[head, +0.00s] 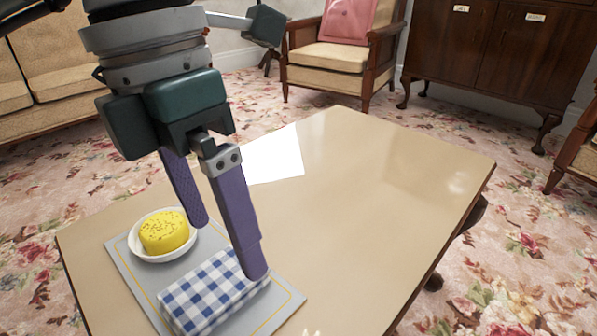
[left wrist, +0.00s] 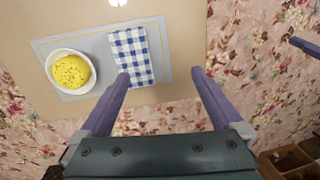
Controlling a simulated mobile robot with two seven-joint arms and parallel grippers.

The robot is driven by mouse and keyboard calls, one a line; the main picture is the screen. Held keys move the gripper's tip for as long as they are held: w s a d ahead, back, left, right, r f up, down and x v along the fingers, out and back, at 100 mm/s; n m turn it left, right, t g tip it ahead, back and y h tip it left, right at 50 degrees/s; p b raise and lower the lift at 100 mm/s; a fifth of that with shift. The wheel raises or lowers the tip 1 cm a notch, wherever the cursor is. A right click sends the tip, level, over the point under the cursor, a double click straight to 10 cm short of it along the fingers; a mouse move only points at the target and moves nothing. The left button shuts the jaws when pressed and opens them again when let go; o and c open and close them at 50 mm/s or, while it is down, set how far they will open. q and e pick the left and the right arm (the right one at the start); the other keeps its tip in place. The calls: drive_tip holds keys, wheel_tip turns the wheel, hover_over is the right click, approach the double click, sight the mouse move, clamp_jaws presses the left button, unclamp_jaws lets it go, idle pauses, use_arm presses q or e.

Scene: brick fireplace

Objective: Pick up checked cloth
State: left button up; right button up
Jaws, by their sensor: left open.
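The folded blue-and-white checked cloth (head: 208,292) lies flat on a grey placemat (head: 281,306) near the table's front left. It also shows in the left wrist view (left wrist: 131,52). My left gripper (head: 228,248) is open and empty, pointing down by the cloth. In the head view its nearer finger covers the cloth's right end. In the left wrist view the left fingertip of the gripper (left wrist: 160,75) appears at the cloth's lower part, and the other finger is off to its right. Whether a finger touches the cloth, I cannot tell. A purple finger-like part (left wrist: 305,47), likely my right gripper, shows at the right edge.
A white bowl (head: 138,247) with a yellow speckled round item (head: 164,231) stands on the placemat beside the cloth. The tan table (head: 380,190) is clear to the right. A sofa (head: 60,85), an armchair (head: 335,57) and a dark cabinet (head: 490,50) stand beyond.

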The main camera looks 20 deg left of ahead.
sight(213, 282)
use_arm(q)
drive_tip(key=shift+n+y, duration=0.3)
drive_tip(key=shift+y, duration=0.5)
drive_tip(key=a+f, duration=0.1)
drive_tip(key=w+a+f+b, duration=0.1)
drive_tip(key=a, duration=0.1)
drive_tip(key=shift+a+f, duration=0.3)
drive_tip(key=shift+a+f+b, duration=0.2)
drive_tip(key=shift+f+b, duration=0.1)
wheel_tip(213, 282, down, 4)
drive_tip(key=shift+s+d+f+b, duration=0.1)
drive_tip(key=shift+d+f+b, duration=0.05)
drive_tip(key=shift+b, duration=1)
wheel_tip(213, 282, down, 5)
drive_tip(key=b, duration=0.3)
use_arm(e)
wheel_tip(213, 282, down, 9)
drive_tip(key=shift+w, duration=0.15)
use_arm(q)
drive_tip(key=c, duration=1.1)
drive_tip(key=shift+c, duration=0.2)
use_arm(e)
drive_tip(key=shift+a+r, duration=0.1)
drive_tip(key=shift+a, duration=0.05)
use_arm(q)
drive_tip(key=shift+r, duration=0.25)
use_arm(e)
drive_tip(key=shift+r, duration=0.1)
